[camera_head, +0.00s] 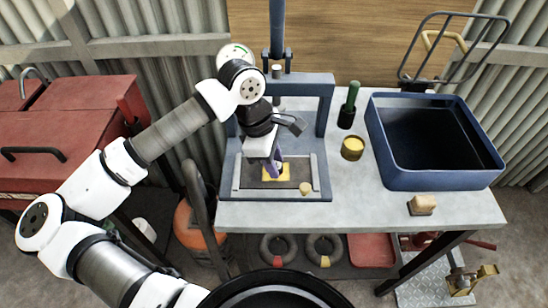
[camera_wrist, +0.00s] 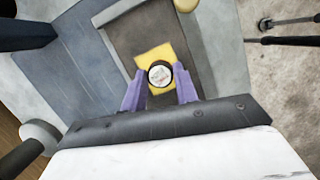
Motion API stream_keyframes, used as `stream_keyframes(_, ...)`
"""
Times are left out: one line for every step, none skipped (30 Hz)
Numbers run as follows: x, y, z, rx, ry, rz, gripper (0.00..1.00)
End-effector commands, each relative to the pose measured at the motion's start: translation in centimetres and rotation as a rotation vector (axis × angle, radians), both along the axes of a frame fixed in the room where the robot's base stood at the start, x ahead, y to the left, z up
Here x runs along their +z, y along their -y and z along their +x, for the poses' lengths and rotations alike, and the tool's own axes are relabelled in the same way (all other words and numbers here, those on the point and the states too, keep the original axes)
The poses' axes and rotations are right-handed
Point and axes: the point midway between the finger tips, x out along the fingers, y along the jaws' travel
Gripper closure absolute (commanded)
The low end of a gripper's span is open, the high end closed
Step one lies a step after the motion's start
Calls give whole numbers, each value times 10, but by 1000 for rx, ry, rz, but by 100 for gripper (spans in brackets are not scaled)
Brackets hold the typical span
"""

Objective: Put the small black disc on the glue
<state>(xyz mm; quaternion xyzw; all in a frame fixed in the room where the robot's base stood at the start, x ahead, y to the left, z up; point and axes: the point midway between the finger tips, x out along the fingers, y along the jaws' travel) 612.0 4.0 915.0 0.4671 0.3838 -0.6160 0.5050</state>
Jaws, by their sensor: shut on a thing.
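The small black disc (camera_wrist: 160,74) has a pale, red-marked top face and a black rim. My gripper (camera_wrist: 159,80) is shut on it, with one purple finger on each side. In the wrist view the disc lies over the yellow glue patch (camera_wrist: 150,54), covering its middle part. Whether the disc touches the glue or hovers just above it, I cannot tell. In the head view my gripper (camera_head: 277,172) points down at the yellow glue patch (camera_head: 284,177) on the dark plate of the blue press; the disc is hidden there by the fingers.
The blue press frame (camera_head: 325,105) stands around and behind my gripper. A small yellow piece (camera_head: 306,188) lies at the plate's front right. Right of the press are a yellow-topped can (camera_head: 352,148), a green-handled tool (camera_head: 351,101), a blue bin (camera_head: 440,180) and a tan block (camera_head: 422,204).

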Motion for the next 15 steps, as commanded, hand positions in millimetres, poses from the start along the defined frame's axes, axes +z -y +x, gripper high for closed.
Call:
stream_keyframes(-2,0,0,0,1,0,92)
stream_keyframes(-2,0,0,0,1,0,92)
stream_keyframes(-3,0,0,0,1,0,92)
stream_keyframes(-3,0,0,0,1,0,92)
stream_keyframes(-3,0,0,0,1,0,92)
stream_keyframes(-3,0,0,0,1,0,92)
stream_keyframes(-3,0,0,0,1,1,92)
stream_keyframes(-3,0,0,0,1,0,92)
stream_keyframes(-3,0,0,0,1,1,92)
stream_keyframes(-4,0,0,0,1,1,92)
stream_keyframes(-5,0,0,0,1,1,92)
stream_keyframes(-6,0,0,0,1,1,92)
stream_keyframes(-6,0,0,0,1,1,92)
stream_keyframes(-7,0,0,0,1,1,92)
stream_keyframes(-5,0,0,0,1,0,66)
